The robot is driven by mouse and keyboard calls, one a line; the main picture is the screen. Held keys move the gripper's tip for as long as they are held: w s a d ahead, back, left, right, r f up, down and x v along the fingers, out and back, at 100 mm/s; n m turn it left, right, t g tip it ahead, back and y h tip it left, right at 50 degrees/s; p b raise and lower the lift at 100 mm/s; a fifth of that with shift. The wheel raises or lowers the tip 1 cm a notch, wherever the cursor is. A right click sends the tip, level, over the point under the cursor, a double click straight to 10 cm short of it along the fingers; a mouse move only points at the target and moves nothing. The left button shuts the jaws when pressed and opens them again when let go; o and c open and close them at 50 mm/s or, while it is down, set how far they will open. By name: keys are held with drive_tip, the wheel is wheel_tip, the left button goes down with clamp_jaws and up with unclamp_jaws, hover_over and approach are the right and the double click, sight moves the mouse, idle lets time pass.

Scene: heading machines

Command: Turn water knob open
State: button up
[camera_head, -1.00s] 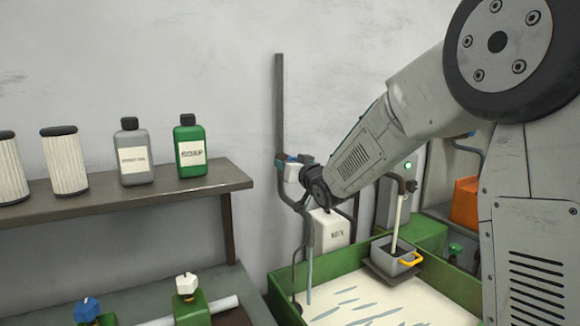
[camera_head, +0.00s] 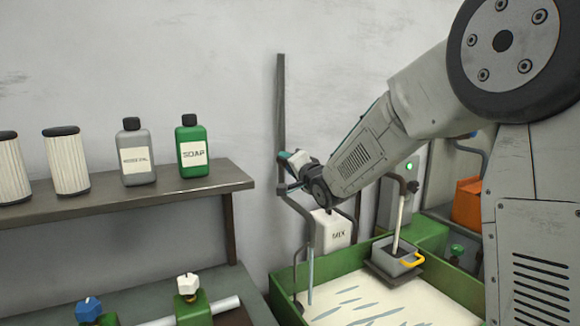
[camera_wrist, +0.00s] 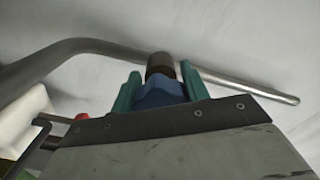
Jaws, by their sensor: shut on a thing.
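In the wrist view, the teal fingers of my gripper (camera_wrist: 160,86) are shut on a blue knob (camera_wrist: 157,95), one finger on each side of it. A brown round stem or cap (camera_wrist: 161,64) shows just beyond the knob, in front of a bent grey metal pipe (camera_wrist: 235,84). In the head view, my gripper (camera_head: 288,168) is at the upright pipe by the wall, and its fingers and wrist hide most of the knob. The pipe's spout (camera_head: 311,225) bends down over the green-walled tub (camera_head: 455,278).
A white MIX container (camera_head: 335,232) stands behind the tub. A grey box with a yellow handle (camera_head: 388,257) sits at the tub's back edge. A shelf (camera_head: 130,199) with bottles is at left. Below it are a white knob (camera_head: 188,283) and another blue knob (camera_head: 88,308).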

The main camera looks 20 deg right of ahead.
drive_tip(key=shift+m, duration=0.8)
drive_tip(key=o, duration=1)
drive_tip(key=s+d, duration=0.1)
drive_tip(key=s, duration=0.6)
drive_tip(key=shift+s+d, duration=0.25)
drive_tip(key=shift+s, duration=0.1)
